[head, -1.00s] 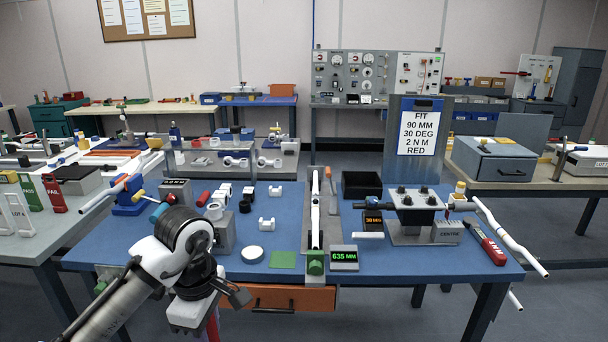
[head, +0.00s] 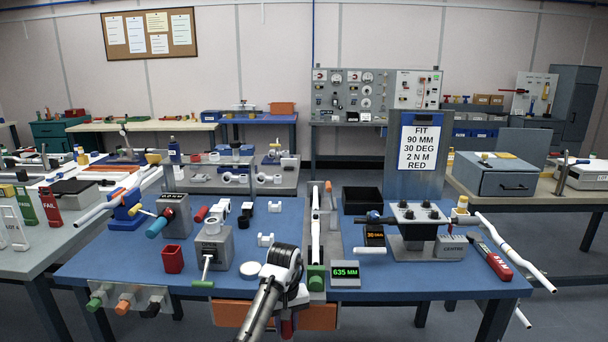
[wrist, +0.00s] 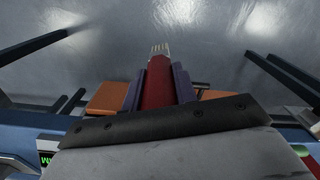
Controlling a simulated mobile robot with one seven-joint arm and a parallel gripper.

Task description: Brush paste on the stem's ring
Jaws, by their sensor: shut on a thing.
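My gripper (wrist: 166,75) is shut on a red-handled brush (wrist: 158,92), with the handle between its two dark jaws and pale bristles at the far end. In the head view, my gripper is mostly hidden behind my arm at the table's front edge; a bit of red (head: 287,328) shows below it. White ring-like parts stand left of centre, one on a grey block (head: 214,252); I cannot tell which is the stem's ring. A round white tin (head: 250,269) lies near the front, left of my arm. I cannot see paste clearly.
A red cup (head: 173,260) stands left of the grey block. A long rail (head: 317,235) and a display (head: 345,272) lie right of my arm. A grey fixture (head: 420,240) and a red tool (head: 492,261) are at the right. A FIT sign (head: 419,147) stands behind.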

